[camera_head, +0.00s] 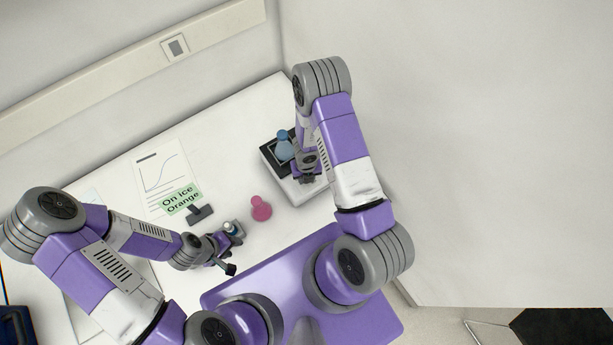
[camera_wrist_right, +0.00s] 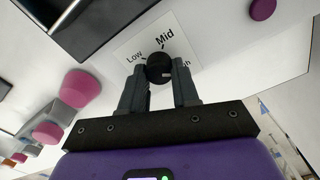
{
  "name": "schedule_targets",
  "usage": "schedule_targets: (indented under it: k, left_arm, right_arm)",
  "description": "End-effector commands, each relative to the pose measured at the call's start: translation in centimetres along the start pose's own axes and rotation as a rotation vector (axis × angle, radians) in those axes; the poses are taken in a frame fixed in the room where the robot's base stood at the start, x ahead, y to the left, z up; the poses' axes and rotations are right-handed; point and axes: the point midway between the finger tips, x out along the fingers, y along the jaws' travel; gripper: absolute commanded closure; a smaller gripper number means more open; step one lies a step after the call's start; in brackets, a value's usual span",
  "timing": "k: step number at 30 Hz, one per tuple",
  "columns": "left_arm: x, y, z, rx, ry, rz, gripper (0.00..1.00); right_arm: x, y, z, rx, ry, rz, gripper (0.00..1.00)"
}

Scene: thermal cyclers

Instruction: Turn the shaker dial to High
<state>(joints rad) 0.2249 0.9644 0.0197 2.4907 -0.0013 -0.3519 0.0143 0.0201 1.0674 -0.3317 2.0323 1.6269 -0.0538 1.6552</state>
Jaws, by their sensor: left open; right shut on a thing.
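The shaker (camera_head: 297,190) is a white box with a black top platform, at the back right of the bench. Its round black dial (camera_wrist_right: 158,66) shows in the right wrist view on a white label (camera_wrist_right: 130,50) reading Low, Mid and a partly hidden word ending in "h". My right gripper (camera_wrist_right: 158,80) is shut on the dial, one finger on each side. A small pale mark shows on the dial's lower right; its exact setting is hard to tell. In the head view the right gripper (camera_head: 307,178) covers the dial. My left gripper (camera_head: 228,248) is open, low over the bench front.
A blue flask (camera_head: 284,148) stands on the shaker platform. A pink flask (camera_head: 260,208) stands on the bench between the arms. A small vial (camera_head: 232,228) is close to the left gripper. A green "On ice Orange" note (camera_head: 180,200) and a graph sheet (camera_head: 156,165) lie left.

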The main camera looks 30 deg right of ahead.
Motion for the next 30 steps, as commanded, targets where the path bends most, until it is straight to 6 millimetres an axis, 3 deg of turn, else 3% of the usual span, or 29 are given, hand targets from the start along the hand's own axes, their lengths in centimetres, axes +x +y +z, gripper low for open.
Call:
schedule_targets:
  k: [15, 30]
  left_arm:
    - [0.67, -0.25, -0.03, 0.000, 0.000, 0.000, 0.57]
    - [0.73, -0.27, -0.03, 0.000, 0.000, 0.000, 0.57]
  right_arm:
    - [0.04, 0.02, 0.11, 0.215, -0.002, -0.002, 1.00]
    - [-0.01, 0.02, 0.10, 0.251, -0.002, -0.001, 1.00]
